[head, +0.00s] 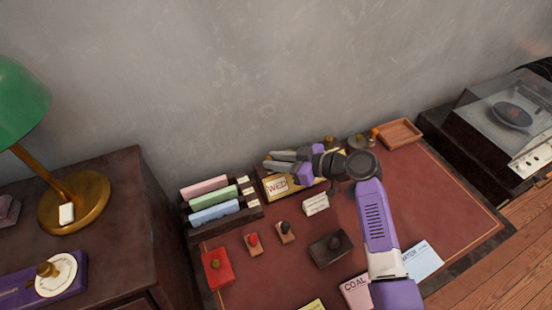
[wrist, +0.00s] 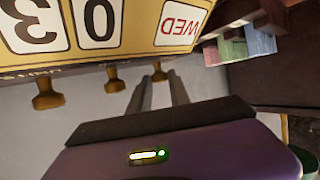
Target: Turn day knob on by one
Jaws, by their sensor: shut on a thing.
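The calendar (head: 265,178) is a yellow box at the back of the desk. Its day panel reads WED (head: 277,187). In the wrist view the calendar (wrist: 75,62) appears upside down, with digits 3 and 0 beside the WED panel (wrist: 182,22). Several brass knobs stick out along its edge. The knob nearest WED (wrist: 160,72) is the day knob. My gripper (wrist: 160,80) is shut on this knob, one finger on each side. In the head view my gripper (head: 270,161) reaches behind the calendar's top, and the knobs there are mostly hidden by my arm.
A file rack (head: 222,212) with coloured folders stands left of the calendar. A small white card (head: 315,204), stamps and a dark block (head: 331,247) lie in front. A wooden tray (head: 399,135) is at the right rear. A green lamp (head: 20,100) stands far left.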

